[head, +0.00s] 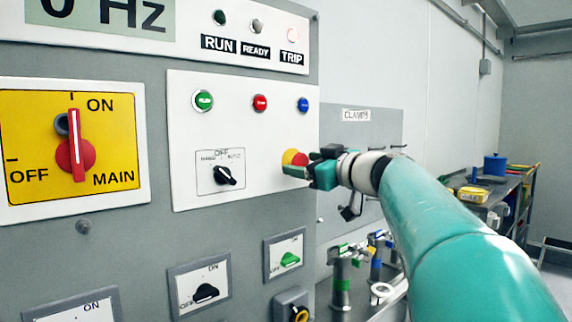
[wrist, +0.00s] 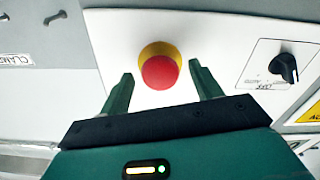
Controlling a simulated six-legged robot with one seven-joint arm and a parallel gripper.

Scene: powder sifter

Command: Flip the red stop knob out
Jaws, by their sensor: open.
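The red stop knob (wrist: 160,72) sits on a yellow collar on a white panel. In the head view the red stop knob (head: 299,159) is partly hidden by my gripper. My gripper (head: 290,172) reaches it from the right. In the wrist view my gripper (wrist: 161,78) is open, with one green finger to each side of the knob. The fingers look apart from the knob, and nothing is held. How far the fingertips are from the panel is hard to tell.
A black selector switch (head: 226,176) is left of the knob. Green, red (head: 260,103) and blue buttons are above. A red main switch (head: 76,150) is on a yellow plate at far left.

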